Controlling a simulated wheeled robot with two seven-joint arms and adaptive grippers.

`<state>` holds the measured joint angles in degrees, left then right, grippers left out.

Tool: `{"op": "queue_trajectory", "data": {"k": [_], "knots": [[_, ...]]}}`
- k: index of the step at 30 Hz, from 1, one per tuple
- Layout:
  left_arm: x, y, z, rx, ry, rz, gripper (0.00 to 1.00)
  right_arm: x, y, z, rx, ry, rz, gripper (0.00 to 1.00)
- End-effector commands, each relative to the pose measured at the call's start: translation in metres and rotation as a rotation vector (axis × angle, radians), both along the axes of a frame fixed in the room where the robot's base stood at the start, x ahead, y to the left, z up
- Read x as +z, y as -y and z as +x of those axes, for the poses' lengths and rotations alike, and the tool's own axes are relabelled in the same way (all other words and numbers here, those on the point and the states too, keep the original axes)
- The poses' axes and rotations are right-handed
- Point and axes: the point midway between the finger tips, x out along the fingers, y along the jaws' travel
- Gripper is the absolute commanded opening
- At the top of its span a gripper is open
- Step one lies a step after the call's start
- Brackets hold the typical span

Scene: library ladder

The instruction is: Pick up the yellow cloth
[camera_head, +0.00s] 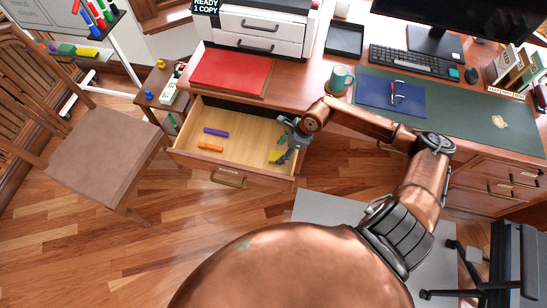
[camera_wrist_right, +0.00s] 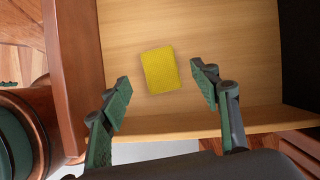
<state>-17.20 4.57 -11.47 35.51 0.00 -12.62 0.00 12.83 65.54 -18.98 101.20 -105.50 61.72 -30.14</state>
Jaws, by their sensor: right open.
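The yellow cloth (camera_wrist_right: 160,70) is a flat, folded rectangle lying on the wooden floor of the open desk drawer. In the head view the yellow cloth (camera_head: 275,156) shows at the drawer's right end, partly hidden by my right gripper. My right gripper (camera_head: 289,145) is over the right end of the open drawer (camera_head: 190,152). In the wrist view my right gripper (camera_wrist_right: 160,88) is open, its two dark green fingers spread on either side of the cloth, with nothing between them touching it. My left gripper is not in view.
A purple marker (camera_head: 216,132) and an orange marker (camera_head: 210,147) lie in the drawer, left of the cloth. The drawer's walls stand close around my right gripper. A teal mug (camera_head: 340,78), a red folder (camera_head: 231,72) and a blue folder (camera_head: 390,93) are on the desk above.

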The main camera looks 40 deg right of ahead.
Motion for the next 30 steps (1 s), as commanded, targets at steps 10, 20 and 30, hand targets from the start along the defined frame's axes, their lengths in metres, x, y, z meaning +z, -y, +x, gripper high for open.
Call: {"op": "queue_trajectory", "data": {"k": [10,20,30], "knots": [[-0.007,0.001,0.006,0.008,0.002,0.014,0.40,-0.041,-0.012,0.010,0.001,-0.001,0.002,0.56],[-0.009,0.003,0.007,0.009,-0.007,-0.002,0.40,-0.040,-0.011,0.010,0.000,0.001,0.002,0.46],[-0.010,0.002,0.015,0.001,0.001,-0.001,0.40,-0.040,-0.011,0.010,0.000,0.000,0.003,0.23]]}}
